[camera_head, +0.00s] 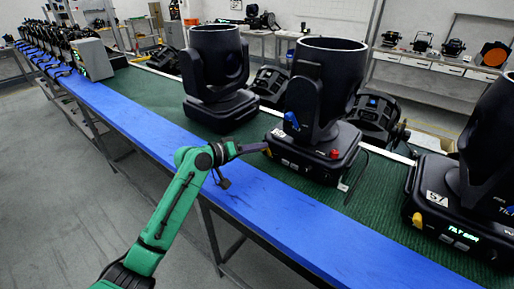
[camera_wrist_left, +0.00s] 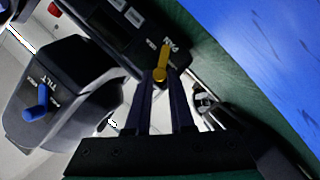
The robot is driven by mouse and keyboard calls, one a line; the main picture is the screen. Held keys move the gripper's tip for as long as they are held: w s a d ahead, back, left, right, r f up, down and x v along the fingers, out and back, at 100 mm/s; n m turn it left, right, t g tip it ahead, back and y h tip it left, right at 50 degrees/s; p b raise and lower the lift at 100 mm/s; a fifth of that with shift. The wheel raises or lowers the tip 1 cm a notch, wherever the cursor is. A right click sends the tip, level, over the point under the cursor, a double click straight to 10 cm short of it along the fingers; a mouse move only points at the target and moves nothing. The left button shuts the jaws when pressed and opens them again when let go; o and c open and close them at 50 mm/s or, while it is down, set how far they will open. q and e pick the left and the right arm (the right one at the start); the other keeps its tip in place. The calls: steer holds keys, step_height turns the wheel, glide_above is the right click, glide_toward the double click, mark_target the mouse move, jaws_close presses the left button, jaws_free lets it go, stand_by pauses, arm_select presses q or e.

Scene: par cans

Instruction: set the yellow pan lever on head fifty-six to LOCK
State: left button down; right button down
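Head fifty-six (camera_head: 316,88) is a black moving head standing in the middle of the bench, with a small "56" label and a blue lever on its yoke. My left gripper (camera_head: 262,147) reaches the near left corner of its base. In the left wrist view, the yellow pan lever (camera_wrist_left: 161,65) sits beside a PAN label, its end between the tips of my left gripper (camera_wrist_left: 160,82). The gap there is about as narrow as the lever; I cannot tell whether the fingers press on it. The lock marking is not readable. My right gripper is not in view.
The blue TILT lever (camera_wrist_left: 37,105) is left of the fingers in the wrist view. Head fifty-seven (camera_head: 485,150) stands to the right, another black head (camera_head: 217,75) to the left. The blue bench edge (camera_head: 270,215) in front is clear.

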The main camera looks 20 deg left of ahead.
mark_target(275, 150)
arm_select(q)
steer(key=shift+s+d+r+m+y+p, duration=0.15)
steer(key=shift+d+r+m+y+p, duration=0.25)
steer(key=shift+m+p, duration=0.45)
steer(key=shift+s+d+r+m+y+p, duration=0.25)
steer(key=shift+m+y+p, duration=0.45)
steer(key=shift+p, duration=0.5)
steer(key=shift+s+d+f+m+t+y+p, duration=0.1)
steer(key=shift+d+m+t+y+p, duration=0.1)
steer(key=shift+d+m+y+p, duration=0.3)
steer(key=shift+s+d+f+m+t+y+p, duration=0.1)
steer(key=shift+d+m+t+y+p, duration=0.1)
steer(key=shift+m+p, duration=0.45)
steer(key=shift+s+d+f+m+t+y, duration=0.15)
steer(key=shift+d+m+y, duration=0.25)
steer(key=shift+m, duration=0.25)
steer(key=shift+s+d+f+m+t+y, duration=0.15)
steer(key=shift+d+m+y, duration=0.1)
steer(key=shift+m+y, duration=0.35)
steer(key=c, duration=0.8)
jaws_free()
